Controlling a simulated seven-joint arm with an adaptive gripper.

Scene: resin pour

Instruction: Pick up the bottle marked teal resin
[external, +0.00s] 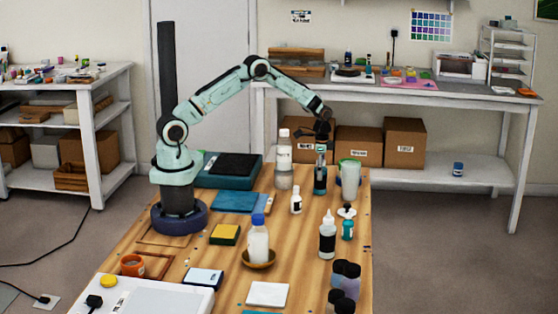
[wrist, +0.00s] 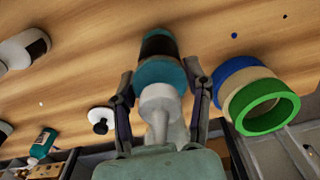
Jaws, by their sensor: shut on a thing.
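A teal bottle (external: 320,182) with a dark band stands upright near the far right part of the wooden table. My gripper (external: 321,148) is above it, with its fingers around the bottle's upper part. In the wrist view my gripper (wrist: 159,74) has one finger on each side of the teal bottle (wrist: 158,72), whose pale cap and nozzle point toward the camera. The gripper is shut on this bottle. Its label text is too small to read, and I cannot tell whether its base touches the table. A smaller teal bottle (external: 348,229) stands nearer the front.
A green-rimmed cup (external: 349,180) stands close on the right; green, tan and blue rings (wrist: 262,104) show beside my right finger. A large clear bottle (external: 284,165) and a small white bottle (external: 296,201) stand to the left. A white dropper bottle (external: 327,240) is in front.

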